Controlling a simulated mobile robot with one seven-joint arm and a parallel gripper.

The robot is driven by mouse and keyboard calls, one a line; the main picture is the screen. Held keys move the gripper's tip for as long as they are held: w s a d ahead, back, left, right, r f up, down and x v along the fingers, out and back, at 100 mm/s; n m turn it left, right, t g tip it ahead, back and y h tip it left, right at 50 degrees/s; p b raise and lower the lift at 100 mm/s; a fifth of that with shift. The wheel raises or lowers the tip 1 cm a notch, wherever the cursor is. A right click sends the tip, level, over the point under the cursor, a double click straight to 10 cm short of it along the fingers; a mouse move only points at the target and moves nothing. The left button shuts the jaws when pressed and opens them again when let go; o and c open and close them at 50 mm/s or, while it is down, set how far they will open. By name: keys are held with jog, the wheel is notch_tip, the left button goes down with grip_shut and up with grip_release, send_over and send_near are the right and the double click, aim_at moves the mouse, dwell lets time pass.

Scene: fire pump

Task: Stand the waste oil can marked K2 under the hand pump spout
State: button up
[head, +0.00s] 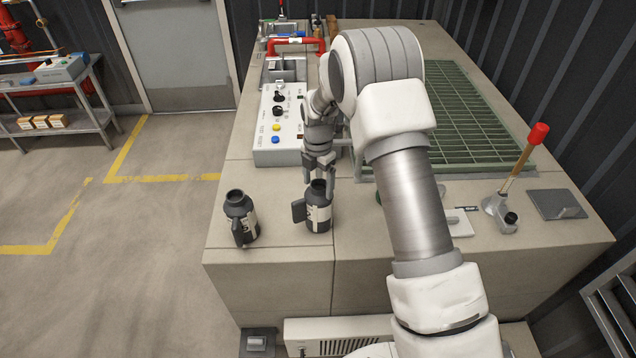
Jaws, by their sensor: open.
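Two dark cans with pale labels and side handles stand upright near the front left of the bench. The left can (237,207) stands by the bench's left edge. The right can (316,217) is a little to its right. Both labels are too small to read, so I cannot tell which is K2. My gripper (319,177) is open and points down at the neck of the right can; I cannot tell whether the fingers touch it. The hand pump (497,205), with a wooden lever and red grip (538,133), stands at the right; its short dark spout (510,218) faces the front.
A control box (272,142) with knobs and buttons sits behind the cans. A green grating (480,110) covers the back right of the bench (270,285). A dark plate (557,204) lies right of the pump. My arm crosses the middle and hides part of the bench top.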

notch_tip(320, 180, up, 11)
jog(key=shift+r+b, duration=0.1)
jog(key=shift+b, duration=0.4)
jog(key=shift+s+d+r, duration=0.1)
jog(key=shift+r, duration=0.7)
jog(key=s+d+r+m+t, duration=0.1)
jog(key=s+d+r+m, duration=0.2)
jog(key=s+r+m, duration=0.4)
jog(key=s+d+r+m+t, duration=0.2)
jog(key=s+d+r+m, duration=0.2)
jog(key=s+r+m, duration=0.3)
jog(key=s+d+r+m+t, duration=0.1)
jog(key=s+d+m, duration=0.1)
jog(key=s+m, duration=0.4)
jog(key=s+d+r+m+t, duration=0.1)
jog(key=s+d+m, duration=0.1)
jog(key=s+m, duration=0.5)
jog(key=s, duration=0.5)
jog(key=shift+d+t, duration=0.15)
jog(key=shift+t, duration=0.15)
jog(key=shift+d+r, duration=0.1)
jog(key=shift+d, duration=0.05)
